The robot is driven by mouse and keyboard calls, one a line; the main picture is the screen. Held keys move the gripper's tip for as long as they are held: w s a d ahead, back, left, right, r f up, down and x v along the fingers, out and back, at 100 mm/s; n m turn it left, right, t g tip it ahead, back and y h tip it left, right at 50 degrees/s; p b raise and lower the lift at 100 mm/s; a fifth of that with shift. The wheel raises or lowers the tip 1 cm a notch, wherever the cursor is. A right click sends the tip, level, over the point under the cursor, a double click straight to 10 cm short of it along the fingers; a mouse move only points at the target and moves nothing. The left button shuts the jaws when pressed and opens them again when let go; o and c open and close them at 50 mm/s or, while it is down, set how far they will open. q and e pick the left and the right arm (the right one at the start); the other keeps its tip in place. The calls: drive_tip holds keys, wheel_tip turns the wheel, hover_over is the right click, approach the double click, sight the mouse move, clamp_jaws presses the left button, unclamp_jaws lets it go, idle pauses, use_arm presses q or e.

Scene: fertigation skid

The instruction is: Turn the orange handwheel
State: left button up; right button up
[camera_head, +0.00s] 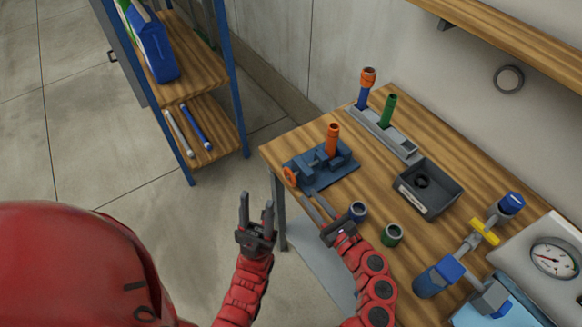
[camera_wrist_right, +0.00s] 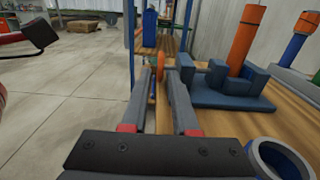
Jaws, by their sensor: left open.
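The orange handwheel (camera_head: 290,177) is on the left end of a blue vise (camera_head: 322,168) at the table's near-left corner. An orange cylinder (camera_head: 332,140) stands upright in the vise. My left gripper (camera_head: 256,200) is open and empty, off the table's edge, left of the right gripper.
Near my right gripper stand a blue ring (camera_head: 357,211) and a green ring (camera_head: 392,235). Behind are a grey rack (camera_head: 370,129) with upright cylinders, a dark bin (camera_head: 428,189), and pipe fittings with a yellow handle (camera_head: 484,231). A shelf (camera_head: 200,83) stands left.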

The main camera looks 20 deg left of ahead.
sight(294, 177)
drive_tip(key=p+x, duration=0.1)
drive_tip(key=x, duration=1)
drive_tip(key=shift+w+p, duration=0.15)
drive_tip(key=shift+p, duration=0.15)
clamp_jaws()
